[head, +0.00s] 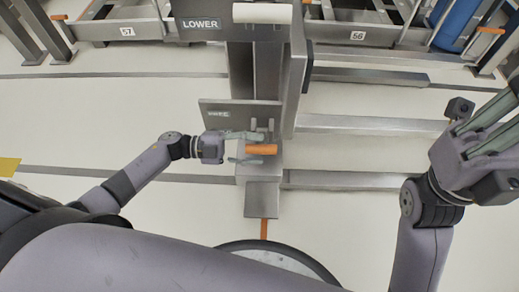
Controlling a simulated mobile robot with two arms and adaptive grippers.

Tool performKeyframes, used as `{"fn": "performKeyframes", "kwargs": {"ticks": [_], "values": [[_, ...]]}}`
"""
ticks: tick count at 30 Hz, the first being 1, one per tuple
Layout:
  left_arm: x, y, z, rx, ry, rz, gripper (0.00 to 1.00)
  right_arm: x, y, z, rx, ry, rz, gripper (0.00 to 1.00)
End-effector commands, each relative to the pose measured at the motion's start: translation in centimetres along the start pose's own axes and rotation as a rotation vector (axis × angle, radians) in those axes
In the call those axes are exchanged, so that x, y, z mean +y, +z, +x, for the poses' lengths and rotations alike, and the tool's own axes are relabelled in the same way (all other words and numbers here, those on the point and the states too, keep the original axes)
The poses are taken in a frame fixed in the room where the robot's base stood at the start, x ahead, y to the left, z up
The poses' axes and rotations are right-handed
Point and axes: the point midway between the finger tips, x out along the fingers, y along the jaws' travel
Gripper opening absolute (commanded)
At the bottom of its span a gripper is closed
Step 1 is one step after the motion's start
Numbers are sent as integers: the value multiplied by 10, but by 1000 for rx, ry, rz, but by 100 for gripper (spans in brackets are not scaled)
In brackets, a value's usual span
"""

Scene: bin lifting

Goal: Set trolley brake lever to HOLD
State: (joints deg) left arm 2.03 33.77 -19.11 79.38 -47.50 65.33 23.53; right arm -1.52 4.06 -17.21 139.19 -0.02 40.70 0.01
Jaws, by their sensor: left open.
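An orange lever handle (261,149) sits low on the grey metal column, beside a tilted plate (240,114) with a small label too blurred to read. I take it as the brake lever; its setting cannot be told. My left gripper (252,147) is open, its two fingers pointing right, one above and one below the orange handle in the picture. Whether they touch it cannot be told. My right gripper (485,128) is at the right edge, away from the lever, partly cut off by the frame; its opening is unclear.
A metal lift column (264,75) carries a LOWER sign (200,24) and a white roller (262,13). Metal rails (370,125) run across the floor to the right. Frames marked 57 and 56 stand at the back, with a blue bin (457,20) at right. Pale floor (110,120) is clear at left.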

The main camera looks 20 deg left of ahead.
Motion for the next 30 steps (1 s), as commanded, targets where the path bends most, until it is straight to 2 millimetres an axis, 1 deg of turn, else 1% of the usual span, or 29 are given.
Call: {"fn": "performKeyframes", "kwargs": {"ticks": [1, 3, 6, 14, 17, 30], "values": [[0, 1, 6, 1, -1, 0, 43, 0, 0, 0, 7, -3, -1, 0], [0, 1, 12, 0, -1, 1, 43, 0, -1, 2, 15, -5, -1, 0], [0, 0, 16, 0, -1, 1, 43, -1, -3, 5, 25, -8, -2, 0], [0, 0, 18, -1, -1, 0, 43, -1, -5, 8, 32, -8, -3, 0], [0, 0, 18, -1, -1, 0, 38, 0, -5, 7, 31, -8, -3, 0], [0, 0, 17, -1, 0, 0, 9, 0, -2, 5, 24, -6, -3, 0]]}}
